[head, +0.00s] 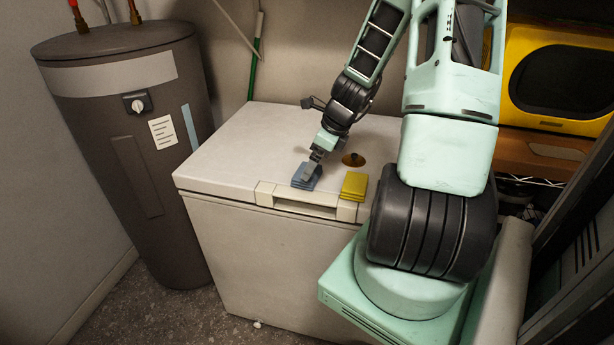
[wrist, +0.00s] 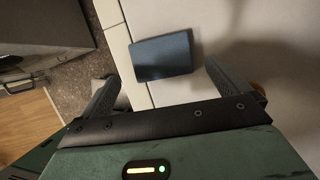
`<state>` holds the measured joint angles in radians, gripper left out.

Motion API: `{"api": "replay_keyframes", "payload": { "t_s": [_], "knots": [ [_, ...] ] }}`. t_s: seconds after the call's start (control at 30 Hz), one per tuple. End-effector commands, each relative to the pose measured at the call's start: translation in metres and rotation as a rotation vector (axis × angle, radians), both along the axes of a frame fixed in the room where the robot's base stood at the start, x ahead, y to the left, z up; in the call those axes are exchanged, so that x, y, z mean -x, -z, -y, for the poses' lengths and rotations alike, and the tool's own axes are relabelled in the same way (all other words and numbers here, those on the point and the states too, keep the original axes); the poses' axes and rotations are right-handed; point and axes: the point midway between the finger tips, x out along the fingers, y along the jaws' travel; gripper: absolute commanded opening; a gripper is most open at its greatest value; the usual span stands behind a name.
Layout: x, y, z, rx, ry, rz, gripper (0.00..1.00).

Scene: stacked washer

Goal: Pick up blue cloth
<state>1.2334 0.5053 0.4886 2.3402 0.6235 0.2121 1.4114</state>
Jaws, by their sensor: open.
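The blue cloth (head: 307,178) is a small folded stack lying on the white chest's top, near its front edge. In the wrist view the blue cloth (wrist: 162,57) shows as a dark blue rectangle beyond the fingertips, between their lines. My gripper (head: 313,167) is just above the cloth in the head view, hiding part of it. In the wrist view my gripper (wrist: 162,82) has its two fingers spread apart with nothing between them. I cannot tell whether a finger touches the cloth.
A folded yellow cloth (head: 354,186) lies to the right of the blue one on the white chest (head: 240,150). A dark tank (head: 135,150) stands at left. The chest's left top is clear.

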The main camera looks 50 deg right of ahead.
Motion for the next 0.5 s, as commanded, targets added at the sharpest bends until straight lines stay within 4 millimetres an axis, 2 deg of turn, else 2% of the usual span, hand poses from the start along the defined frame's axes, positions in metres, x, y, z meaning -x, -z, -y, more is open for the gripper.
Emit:
{"api": "replay_keyframes", "payload": {
  "t_s": [0.3,0.5],
  "knots": [
    [-0.015,0.036,-0.006,-0.005,-0.001,-0.002,1.00],
    [-0.018,0.043,-0.006,0.000,-0.001,-0.001,1.00]
  ]
}}
